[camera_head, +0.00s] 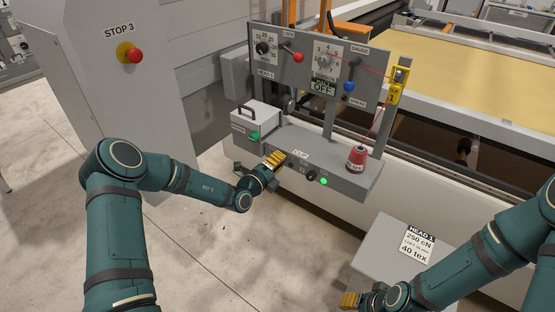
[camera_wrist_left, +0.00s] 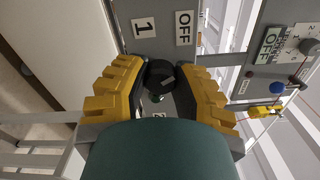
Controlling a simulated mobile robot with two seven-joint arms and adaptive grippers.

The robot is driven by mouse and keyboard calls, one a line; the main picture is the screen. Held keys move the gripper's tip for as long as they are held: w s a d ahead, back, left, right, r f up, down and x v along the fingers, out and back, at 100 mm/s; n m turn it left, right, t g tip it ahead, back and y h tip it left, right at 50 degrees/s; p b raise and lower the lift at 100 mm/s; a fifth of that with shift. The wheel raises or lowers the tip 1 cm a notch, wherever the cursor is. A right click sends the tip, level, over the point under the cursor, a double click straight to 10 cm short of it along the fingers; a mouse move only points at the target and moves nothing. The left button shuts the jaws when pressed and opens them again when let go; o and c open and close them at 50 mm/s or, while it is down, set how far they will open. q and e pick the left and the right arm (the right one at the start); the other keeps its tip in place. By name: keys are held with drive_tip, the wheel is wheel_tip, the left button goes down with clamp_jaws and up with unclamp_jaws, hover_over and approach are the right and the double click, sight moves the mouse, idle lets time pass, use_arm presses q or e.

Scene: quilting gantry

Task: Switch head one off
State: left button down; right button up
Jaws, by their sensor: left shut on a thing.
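The head 1 panel (camera_head: 310,50) stands at the centre with dials, a red-knobbed lever and a blue-knobbed lever. On the front of its lower ledge (camera_head: 365,188) are a black knob (camera_head: 311,176) and a lit green lamp (camera_head: 323,181). My left gripper (camera_head: 275,159) is at the ledge's left part, left of that knob. In the left wrist view its yellow fingers (camera_wrist_left: 160,85) are closed around a black knob (camera_wrist_left: 160,72), with plates "1" (camera_wrist_left: 144,27) and "OFF" (camera_wrist_left: 184,28) beside it. I cannot tell whether both views show the same knob. My right gripper (camera_head: 350,300) is low, away from the panel; its fingers' opening is unclear.
A red thread cone (camera_head: 357,158) stands on the ledge's right end. A grey box with a handle (camera_head: 256,122) is left of the ledge. A red stop button (camera_head: 135,56) is on the left cabinet. A grey "HEAD 1" box (camera_head: 385,238) stands near my right arm.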

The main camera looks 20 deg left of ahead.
use_arm(q)
drive_tip(key=shift+s+d+f, duration=0.1)
idle(0.3)
drive_tip(key=c, duration=0.7)
unclamp_jaws()
drive_tip(key=v, duration=1.2)
